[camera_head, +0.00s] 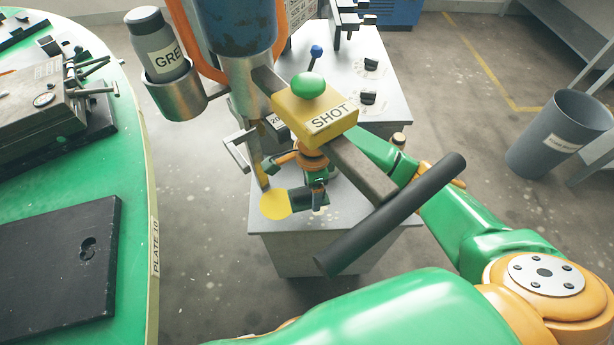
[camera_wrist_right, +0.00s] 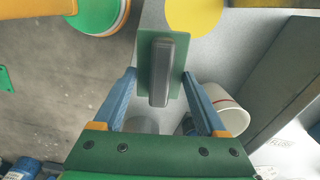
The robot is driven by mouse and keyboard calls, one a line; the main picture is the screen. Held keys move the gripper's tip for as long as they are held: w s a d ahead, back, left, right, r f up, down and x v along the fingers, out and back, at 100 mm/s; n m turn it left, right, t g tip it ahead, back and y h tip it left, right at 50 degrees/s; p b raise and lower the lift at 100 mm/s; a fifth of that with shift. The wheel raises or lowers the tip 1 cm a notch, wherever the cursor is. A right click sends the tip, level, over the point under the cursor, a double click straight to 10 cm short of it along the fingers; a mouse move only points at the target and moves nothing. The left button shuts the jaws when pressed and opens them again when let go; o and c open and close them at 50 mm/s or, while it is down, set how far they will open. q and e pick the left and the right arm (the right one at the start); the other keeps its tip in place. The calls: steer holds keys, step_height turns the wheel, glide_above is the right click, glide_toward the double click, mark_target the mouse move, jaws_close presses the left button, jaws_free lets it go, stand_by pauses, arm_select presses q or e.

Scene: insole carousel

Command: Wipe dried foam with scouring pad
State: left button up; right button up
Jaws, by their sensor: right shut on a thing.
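The scouring pad (camera_wrist_right: 174,92), a thin green pad with a dark grey block handle (camera_wrist_right: 159,62), is between the blue fingers of my right gripper (camera_wrist_right: 160,75), which is shut on it. In the head view my right gripper (camera_head: 313,196) is low over the grey cabinet top, partly hidden under the machine arm. A flat, round yellow patch (camera_head: 275,204), seemingly the dried foam, lies just left of the pad. It also shows at the top of the wrist view (camera_wrist_right: 198,12). I cannot tell whether the pad touches the surface. My left gripper is not in view.
The yellow SHOT box (camera_head: 302,121) with its green button and a dark cylinder (camera_head: 390,215) overhang the work area. A white cup (camera_wrist_right: 230,115) stands beside my gripper. The green carousel (camera_head: 135,235) is at left, a grey bin (camera_head: 545,140) at right.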

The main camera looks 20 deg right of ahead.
steer(key=shift+a+f+b, duration=0.1)
steer(key=shift+f+b, duration=0.2)
steer(key=f+b, duration=0.1)
steer(key=f, duration=0.1)
steer(key=w+f+b, duration=0.1)
steer(key=f+b, duration=0.1)
steer(key=f, duration=0.1)
steer(key=shift+a+f, duration=0.1)
steer(key=shift+a, duration=0.1)
steer(key=shift+f+b, duration=0.3)
steer(key=shift+b, duration=0.2)
steer(key=shift+s+r, duration=0.1)
steer(key=shift+s, duration=0.05)
steer(key=shift+d+f+b, duration=0.1)
steer(key=shift+f+b, duration=0.8)
steer(key=shift+f, duration=0.1)
